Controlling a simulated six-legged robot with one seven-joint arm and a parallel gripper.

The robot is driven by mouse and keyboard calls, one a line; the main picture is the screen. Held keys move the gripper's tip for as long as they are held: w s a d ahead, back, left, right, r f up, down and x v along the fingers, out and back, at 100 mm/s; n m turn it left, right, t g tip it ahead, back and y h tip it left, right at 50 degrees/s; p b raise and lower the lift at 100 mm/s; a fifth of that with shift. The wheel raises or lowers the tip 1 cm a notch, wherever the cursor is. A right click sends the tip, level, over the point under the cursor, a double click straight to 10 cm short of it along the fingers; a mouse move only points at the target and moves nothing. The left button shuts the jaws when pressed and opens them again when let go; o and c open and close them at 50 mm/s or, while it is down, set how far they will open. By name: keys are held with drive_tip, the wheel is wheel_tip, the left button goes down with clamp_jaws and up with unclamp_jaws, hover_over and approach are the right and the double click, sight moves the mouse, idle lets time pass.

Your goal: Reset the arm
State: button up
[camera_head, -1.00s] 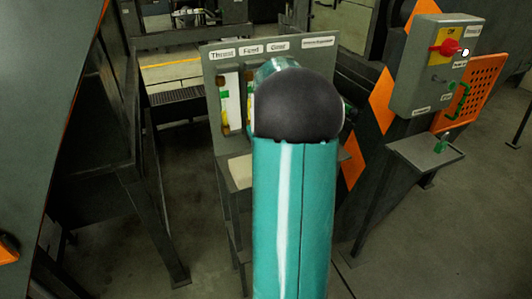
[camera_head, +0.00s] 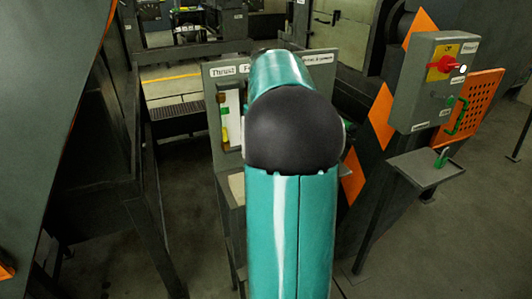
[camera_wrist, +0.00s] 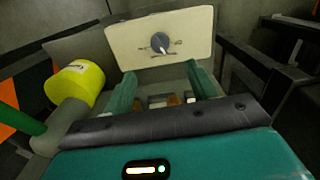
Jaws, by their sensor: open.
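My arm (camera_head: 290,225), teal with a black joint, stands in the middle of the head view. Its far link points away from the camera towards the grey labelled panel, and my gripper is hidden behind it there. In the wrist view my gripper (camera_wrist: 160,76) shows two teal fingers spread apart with nothing held between them. Beyond the fingertips is a cream plate (camera_wrist: 185,25) with a grey knob (camera_wrist: 160,42). Small pale and orange-brown parts (camera_wrist: 172,99) show behind and between the fingers; I cannot tell what they are.
A grey labelled panel (camera_head: 222,85) stands behind my arm. On the right are a control box (camera_head: 413,100) with a red switch (camera_head: 450,64), an orange perforated guard (camera_head: 482,100) and a small shelf (camera_head: 425,170). A yellow cylinder (camera_wrist: 75,82) is left of my gripper. Open floor lies at right.

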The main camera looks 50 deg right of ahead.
drive_tip(key=shift+r, duration=1)
drive_tip(key=shift+a, duration=0.1)
